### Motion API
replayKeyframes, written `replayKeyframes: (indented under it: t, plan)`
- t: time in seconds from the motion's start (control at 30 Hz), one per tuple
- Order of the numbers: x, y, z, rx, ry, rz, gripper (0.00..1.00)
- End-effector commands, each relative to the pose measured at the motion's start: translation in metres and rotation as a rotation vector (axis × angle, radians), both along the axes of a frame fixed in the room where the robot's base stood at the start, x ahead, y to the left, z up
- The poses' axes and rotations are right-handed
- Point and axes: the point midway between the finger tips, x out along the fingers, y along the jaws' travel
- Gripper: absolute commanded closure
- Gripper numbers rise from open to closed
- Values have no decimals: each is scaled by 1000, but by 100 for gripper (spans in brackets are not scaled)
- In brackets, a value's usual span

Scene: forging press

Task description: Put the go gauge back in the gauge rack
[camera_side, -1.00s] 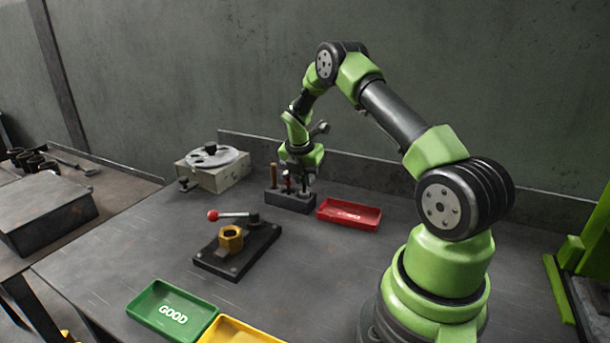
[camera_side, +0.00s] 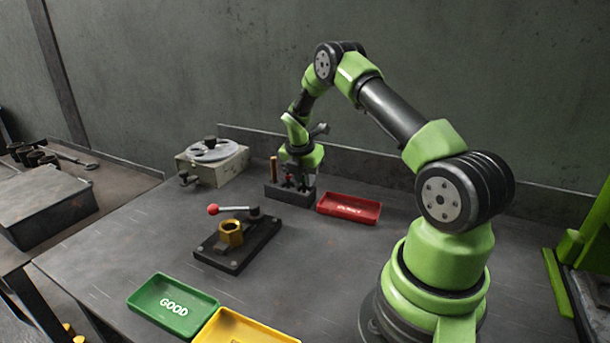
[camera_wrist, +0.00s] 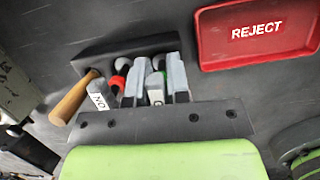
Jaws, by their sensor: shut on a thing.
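The gauge rack (camera_side: 291,195) is a dark block near the back of the bench; it also shows in the wrist view (camera_wrist: 92,62). My gripper (camera_wrist: 156,86) is shut on the go gauge (camera_wrist: 156,92), a pale gauge with a green band, held between the two grey fingers. In the side view my gripper (camera_side: 302,176) is low over the right end of the rack. The gauge points down at the rack; its lower end is hidden, so I cannot tell how deep it sits. A red-banded gauge (camera_wrist: 117,82) stands just left of my fingers.
A wooden-handled tool (camera_wrist: 75,97) and a pale "NO" gauge (camera_wrist: 99,96) are at the rack's left end. The red reject tray (camera_side: 349,208) is close on the right. A clamp fixture with a brass nut (camera_side: 231,233) stands in front; a dial device (camera_side: 213,163) is at left.

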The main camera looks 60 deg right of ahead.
Motion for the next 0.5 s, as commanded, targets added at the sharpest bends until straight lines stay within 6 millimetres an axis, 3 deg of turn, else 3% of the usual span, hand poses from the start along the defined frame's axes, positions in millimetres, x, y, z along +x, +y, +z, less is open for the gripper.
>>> replayKeyframes:
  t: [0.3, 0.33, 0.4, 0.43, 0.5]
  plan:
    - [0, 0, 0, -1, -1, 0, 100]
    - [0, 0, 0, -1, -1, 0, 76]
    - [0, 0, 0, -1, -1, 0, 60]
    - [0, 0, 0, -1, -1, 0, 53]
    - [0, 0, 0, -1, -1, 0, 53]
